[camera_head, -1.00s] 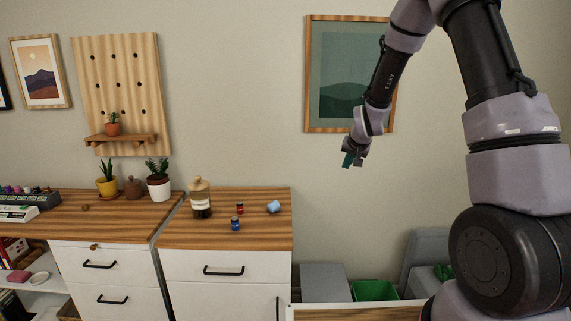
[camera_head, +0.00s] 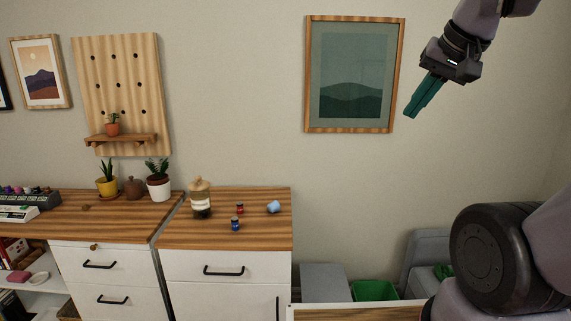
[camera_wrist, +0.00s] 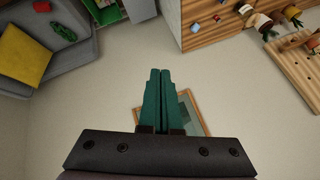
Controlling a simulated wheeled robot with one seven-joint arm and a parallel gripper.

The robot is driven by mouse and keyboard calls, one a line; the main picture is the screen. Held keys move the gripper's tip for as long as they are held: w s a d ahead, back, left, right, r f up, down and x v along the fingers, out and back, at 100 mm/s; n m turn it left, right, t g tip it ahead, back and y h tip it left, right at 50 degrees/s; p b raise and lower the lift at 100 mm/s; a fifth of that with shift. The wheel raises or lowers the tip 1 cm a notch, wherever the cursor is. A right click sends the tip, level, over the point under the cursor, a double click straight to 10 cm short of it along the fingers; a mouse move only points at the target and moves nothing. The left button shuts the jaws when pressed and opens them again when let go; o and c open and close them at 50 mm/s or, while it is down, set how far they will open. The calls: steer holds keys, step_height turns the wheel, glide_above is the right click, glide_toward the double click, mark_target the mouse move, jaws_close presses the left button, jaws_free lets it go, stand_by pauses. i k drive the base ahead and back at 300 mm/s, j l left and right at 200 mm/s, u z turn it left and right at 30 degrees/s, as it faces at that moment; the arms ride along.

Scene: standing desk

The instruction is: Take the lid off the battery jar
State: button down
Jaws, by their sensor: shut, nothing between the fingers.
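The battery jar (camera_head: 201,204) stands upright on the right wooden desktop, near its back left corner. It is clear, with a pale band and dark contents. Its tan lid (camera_head: 200,185) sits on top. The jar also shows small in the wrist view (camera_wrist: 246,10), near the top edge. My gripper (camera_head: 410,112) is high in the air to the right, in front of the wall, far from the jar. Its teal fingers (camera_wrist: 159,71) are together with nothing between them.
A red small cylinder (camera_head: 240,208), a blue one (camera_head: 235,224) and a light blue object (camera_head: 273,206) lie right of the jar. Potted plants (camera_head: 158,180) stand to its left. A framed picture (camera_head: 354,75) hangs on the wall. A green bin (camera_head: 375,291) is below.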

mark_target(197, 184)
steer(key=i+j, duration=0.2)
steer(key=j, duration=0.2)
steer(key=i+j, duration=0.15)
steer(key=j, duration=0.2)
steer(key=i+j, duration=0.2)
steer(key=j, duration=0.2)
steer(key=i+j, duration=0.2)
steer(key=j, duration=0.15)
steer(key=u, duration=0.05)
